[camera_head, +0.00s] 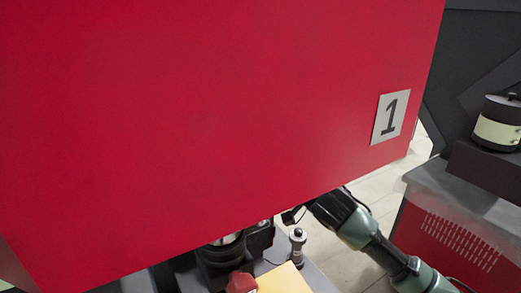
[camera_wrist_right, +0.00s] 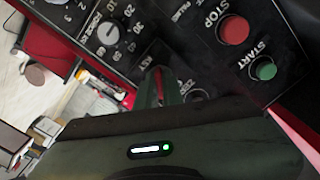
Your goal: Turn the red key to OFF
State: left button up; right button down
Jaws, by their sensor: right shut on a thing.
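The red key (camera_wrist_right: 158,82) shows as a thin red strip on the dark control panel (camera_wrist_right: 125,65) in the right wrist view. My right gripper (camera_wrist_right: 160,84) is shut on it, with a finger on either side. The fingers hide most of the key and part of its label, so I cannot tell which position it is in. In the head view my right arm (camera_head: 365,235) reaches in from the lower right, under the big red cabinet (camera_head: 220,110), which hides the panel and fingertips. My left gripper is not in view.
On the panel are a red STOP button (camera_wrist_right: 233,30), a green START button (camera_wrist_right: 263,69) and a white dial (camera_wrist_right: 109,33), all close to the gripper. In the head view, a grey-topped red machine (camera_head: 455,235) stands at the right. Pale floor shows between it and the cabinet.

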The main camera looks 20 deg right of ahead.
jog(key=n+p, duration=0.1)
jog(key=n, duration=0.2)
jog(key=shift+f+n, duration=0.1)
jog(key=shift+n, duration=0.8)
jog(key=shift+p, duration=0.3)
jog(key=shift+n+p, duration=0.4)
jog(key=shift+n, duration=1.5)
jog(key=c, duration=1.5)
grip_release()
jog(key=s, duration=0.4)
jog(key=s+d, duration=0.1)
jog(key=s, duration=0.2)
